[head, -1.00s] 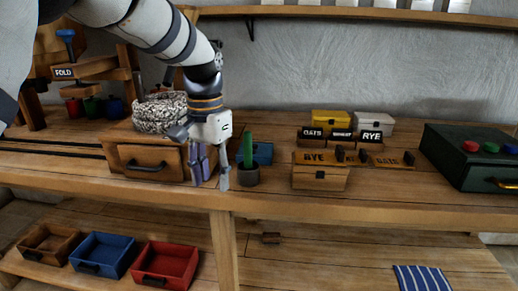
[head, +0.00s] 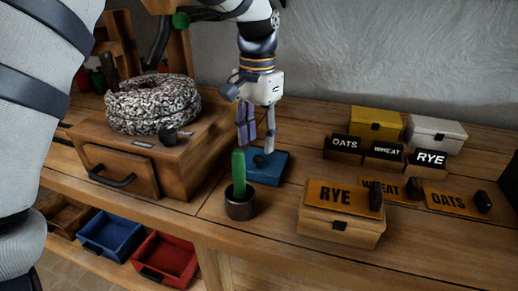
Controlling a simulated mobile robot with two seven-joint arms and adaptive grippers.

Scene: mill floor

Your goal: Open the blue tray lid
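A low blue box-like thing (head: 279,169) with a small dark knob (head: 259,161) on top sits on the bench behind the green-handled pot; it looks like the blue tray with its lid down. My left gripper (head: 257,149) points down just above it, fingers apart and empty. Its fingertips are near the knob; I cannot tell whether they touch it. The gripper and the green handle hide part of the blue top. My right gripper is not in view.
A dark pot with a green upright handle (head: 239,178) stands close in front. A millstone (head: 153,104) on a wooden drawer box is to the left. The RYE box (head: 340,228) is to the right. Open blue (head: 112,235) and red (head: 166,258) trays lie on the lower shelf.

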